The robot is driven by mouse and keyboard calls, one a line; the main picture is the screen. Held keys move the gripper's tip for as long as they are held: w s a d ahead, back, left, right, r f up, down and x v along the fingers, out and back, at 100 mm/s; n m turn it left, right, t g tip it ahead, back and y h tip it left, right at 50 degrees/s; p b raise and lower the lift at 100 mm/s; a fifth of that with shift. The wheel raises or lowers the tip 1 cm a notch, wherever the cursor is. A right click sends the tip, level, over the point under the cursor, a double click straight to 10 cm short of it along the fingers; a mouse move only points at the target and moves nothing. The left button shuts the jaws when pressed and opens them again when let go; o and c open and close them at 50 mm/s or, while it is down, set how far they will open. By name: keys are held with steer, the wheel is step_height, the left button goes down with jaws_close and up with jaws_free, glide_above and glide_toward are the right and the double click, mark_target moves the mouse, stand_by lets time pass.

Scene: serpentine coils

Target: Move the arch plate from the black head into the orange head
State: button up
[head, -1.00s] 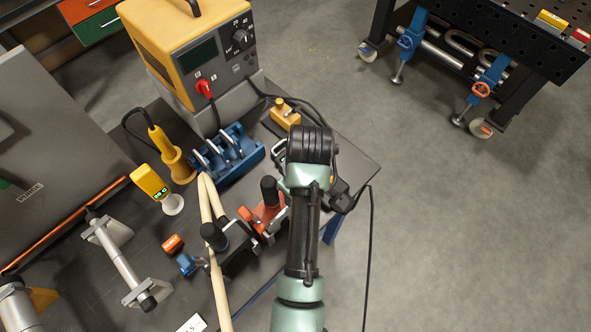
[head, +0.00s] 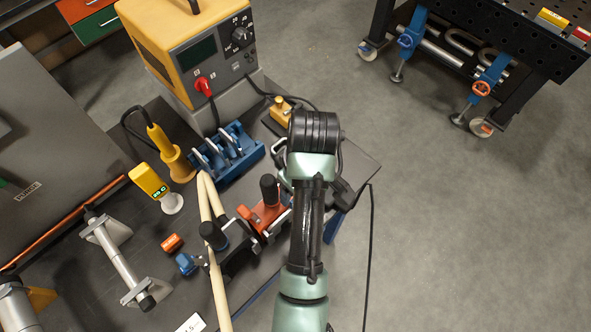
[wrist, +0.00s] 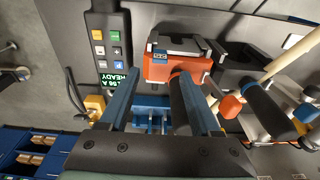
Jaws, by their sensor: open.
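The orange head (head: 266,215), with a black handle, stands on the dark table left of my arm. In the wrist view the orange head (wrist: 157,68) is beyond my fingertips, and its black handle (wrist: 183,103) shows beside the right finger. The black head (head: 238,248) stands in front of the orange one, with its own black handle; it also shows in the wrist view (wrist: 236,74). My gripper (wrist: 160,95) is open, its two blue fingers apart with nothing held. In the head view my arm mostly hides it. I cannot make out the arch plate clearly in either head.
A blue rack (head: 241,165) holding metal loops stands behind the heads. Two pale rods (head: 216,265) cross beside the black head. A yellow power unit (head: 180,45) stands at the back. A lit control box (wrist: 108,45) is near my left finger.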

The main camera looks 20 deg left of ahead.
step_height(320, 180, up, 10)
steer(key=d+p, duration=0.1)
steer(key=p, duration=0.6)
steer(key=shift+s, duration=0.2)
steer(key=shift+d+f, duration=0.1)
steer(key=shift+f, duration=0.05)
steer(key=w+r+m+t+y+b, duration=0.1)
steer(key=w+r+m+t+b, duration=0.25)
steer(key=w+r+t, duration=0.5)
steer(key=w+d+r+m+t+b, duration=0.25)
steer(key=w+r+t+b, duration=0.35)
steer(key=r, duration=0.6)
steer(key=s+d+r+m+t+b, duration=0.1)
steer(key=s+d+r+m+t, duration=0.1)
steer(key=r, duration=0.6)
steer(key=s+d+r+m+t+h+b, duration=0.1)
steer(key=s+d+r+m+t, duration=0.2)
steer(key=s+r+t, duration=0.3)
steer(key=s+d+r+m+t+h+b, duration=0.1)
steer(key=s+r, duration=0.5)
steer(key=r, duration=0.6)
steer(key=d+m+t, duration=0.1)
steer(key=d+t, duration=0.1)
steer(key=t, duration=0.1)
steer(key=shift+d+r+m, duration=0.15)
steer(key=shift+d+m, duration=0.2)
steer(key=shift+m, duration=0.05)
steer(key=shift+w+t, duration=0.1)
steer(key=shift+t, duration=0.15)
